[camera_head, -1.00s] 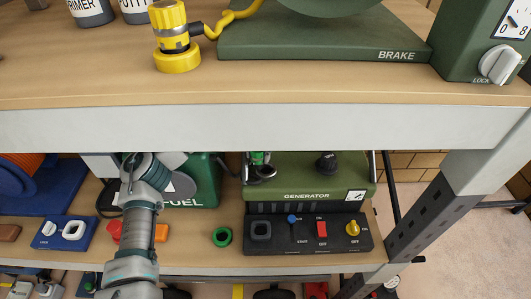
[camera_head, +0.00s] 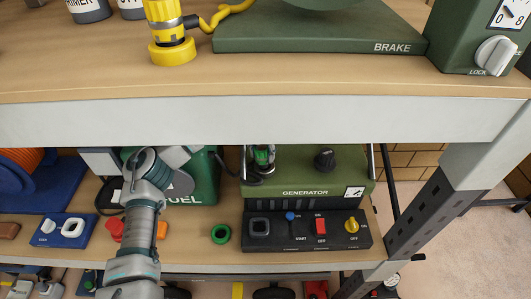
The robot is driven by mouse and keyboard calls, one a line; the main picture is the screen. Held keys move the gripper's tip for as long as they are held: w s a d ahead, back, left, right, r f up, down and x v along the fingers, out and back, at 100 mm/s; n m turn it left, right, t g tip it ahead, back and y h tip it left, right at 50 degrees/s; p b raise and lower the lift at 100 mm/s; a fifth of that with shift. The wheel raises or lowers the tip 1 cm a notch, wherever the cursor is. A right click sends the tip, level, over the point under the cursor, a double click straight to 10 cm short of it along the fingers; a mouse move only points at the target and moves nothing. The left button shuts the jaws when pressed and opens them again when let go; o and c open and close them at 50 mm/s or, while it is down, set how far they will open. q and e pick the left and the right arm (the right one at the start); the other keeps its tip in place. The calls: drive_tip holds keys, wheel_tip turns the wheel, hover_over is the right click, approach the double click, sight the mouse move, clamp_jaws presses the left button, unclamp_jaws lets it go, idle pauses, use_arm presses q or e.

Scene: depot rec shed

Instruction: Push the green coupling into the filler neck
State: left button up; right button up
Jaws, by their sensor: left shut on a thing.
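The green coupling (camera_head: 263,154) is at the back left of the green generator (camera_head: 305,176) on the lower shelf, just under the upper shelf's front edge. My left gripper (camera_head: 259,168) is shut on it; only a small part of its fingers shows. My right gripper is not in view.
A green fuel can (camera_head: 200,188) stands left of the generator. The upper shelf's pale front edge (camera_head: 260,121) hangs over the work area. Blue equipment (camera_head: 62,229) stands left.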

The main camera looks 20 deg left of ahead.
use_arm(q)
drive_tip(key=shift+a+f, duration=0.3)
drive_tip(key=shift+f, duration=0.25)
drive_tip(key=shift+d+f, duration=0.15)
drive_tip(key=shift+d, duration=0.05)
drive_tip(key=shift+w+d+f, duration=0.15)
drive_tip(key=shift+f, duration=0.05)
drive_tip(key=shift+a+b, duration=0.2)
drive_tip(key=shift+b, duration=0.1)
drive_tip(key=shift+f, duration=0.15)
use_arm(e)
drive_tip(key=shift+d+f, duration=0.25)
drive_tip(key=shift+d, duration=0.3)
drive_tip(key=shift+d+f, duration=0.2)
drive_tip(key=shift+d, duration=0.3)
